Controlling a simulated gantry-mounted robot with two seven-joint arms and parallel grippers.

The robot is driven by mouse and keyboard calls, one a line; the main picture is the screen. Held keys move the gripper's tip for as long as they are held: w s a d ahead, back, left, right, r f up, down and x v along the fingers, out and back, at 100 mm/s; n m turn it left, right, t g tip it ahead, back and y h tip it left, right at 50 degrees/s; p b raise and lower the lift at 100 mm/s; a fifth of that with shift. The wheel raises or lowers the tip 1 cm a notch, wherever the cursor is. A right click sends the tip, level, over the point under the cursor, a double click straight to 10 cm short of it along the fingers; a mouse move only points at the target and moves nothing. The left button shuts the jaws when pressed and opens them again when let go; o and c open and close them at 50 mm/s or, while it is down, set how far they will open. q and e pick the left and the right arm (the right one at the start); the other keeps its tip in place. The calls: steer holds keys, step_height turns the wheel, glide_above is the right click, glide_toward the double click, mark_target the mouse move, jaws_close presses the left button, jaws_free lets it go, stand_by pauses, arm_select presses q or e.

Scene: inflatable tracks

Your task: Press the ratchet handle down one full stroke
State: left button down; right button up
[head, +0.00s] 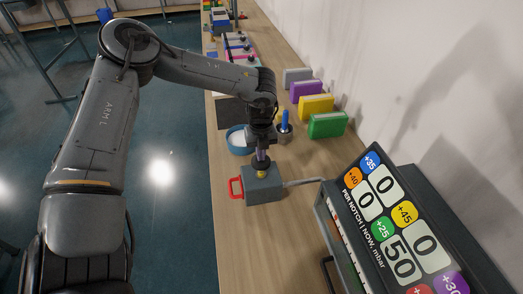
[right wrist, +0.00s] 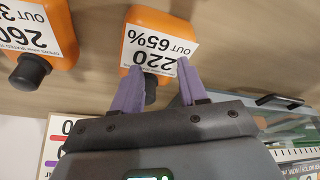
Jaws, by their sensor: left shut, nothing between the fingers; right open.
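A grey box (head: 263,187) stands on the wooden bench in the head view, with a red loop handle (head: 236,188) on its left side. A yellow part (head: 261,175) shows on its top. I cannot tell which part is the ratchet handle. My left gripper (head: 261,165) points down, shut and empty, right at the yellow part; whether they touch is unclear. My right gripper (right wrist: 157,82) shows only in the right wrist view, its purple fingers open. An orange unit (right wrist: 158,25) with a "220 OUT 65%" label and black knob lies beyond the fingers.
A grey pipe (head: 303,182) runs from the box to a number display (head: 395,225) at the right. A blue bowl (head: 238,141) and a cup (head: 284,131) stand behind. Coloured blocks (head: 315,105) line the wall. Another orange unit (right wrist: 38,28) is at upper left.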

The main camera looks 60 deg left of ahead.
arm_select(q)
steer(key=shift+f+b, duration=0.55)
steer(key=shift+f, duration=0.35)
arm_select(e)
steer(key=shift+f, duration=0.7)
arm_select(q)
steer(key=shift+f+b, duration=0.6)
steer(key=shift+f, duration=0.05)
arm_select(e)
steer(key=shift+w+f, duration=0.1)
steer(key=shift+w, duration=0.1)
arm_select(q)
steer(key=shift+r, duration=0.1)
steer(key=shift+r+p, duration=0.55)
steer(key=shift+r, duration=0.3)
arm_select(e)
steer(key=shift+r, duration=0.25)
arm_select(q)
steer(key=shift+r+p, duration=0.6)
steer(key=shift+r, duration=0.4)
arm_select(e)
steer(key=shift+s+d+r, duration=0.15)
steer(key=shift+s+r, duration=0.05)
steer(key=shift+s, duration=0.15)
arm_select(q)
steer(key=shift+r+p, duration=1.85)
steer(key=shift+r, duration=1.25)
arm_select(e)
steer(key=shift+w+r, duration=0.15)
steer(key=shift+r, duration=1.85)
